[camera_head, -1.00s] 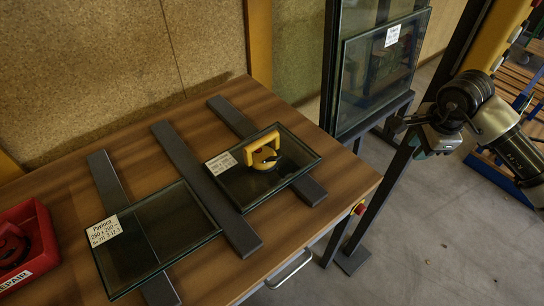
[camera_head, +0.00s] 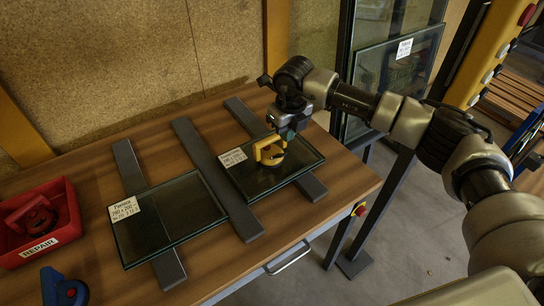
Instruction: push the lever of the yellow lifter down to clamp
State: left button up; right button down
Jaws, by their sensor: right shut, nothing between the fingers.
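The yellow lifter (camera_head: 267,153) stands on the right-hand glass pane (camera_head: 262,181), which lies across dark strips on the wooden table. My right gripper (camera_head: 288,136) is shut and empty, pointing down right at the lifter's handle from above and behind. The gripper hides part of the lifter, and I cannot tell whether they touch. The lever's position is too small and covered to make out. My left gripper is not in view.
A second glass pane (camera_head: 168,219) with a label lies to the left. A red bin (camera_head: 41,222) marked REPAIR holds a red lifter. A blue lifter (camera_head: 63,288) sits at the lower left. Framed glass (camera_head: 395,75) stands upright behind the table's right side.

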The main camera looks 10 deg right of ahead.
aim_at(283, 154)
pick_arm(q)
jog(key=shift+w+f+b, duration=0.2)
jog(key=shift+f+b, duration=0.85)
jog(key=shift+b, duration=0.05)
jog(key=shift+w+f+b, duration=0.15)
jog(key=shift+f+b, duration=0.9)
pick_arm(e)
jog(key=shift+w+a+f, duration=0.1)
jog(key=shift+w+f, duration=0.1)
jog(key=shift+f, duration=1.6)
jog(key=shift+w+a+f, duration=0.1)
jog(key=shift+w+f, duration=0.05)
jog(key=shift+f, duration=1.6)
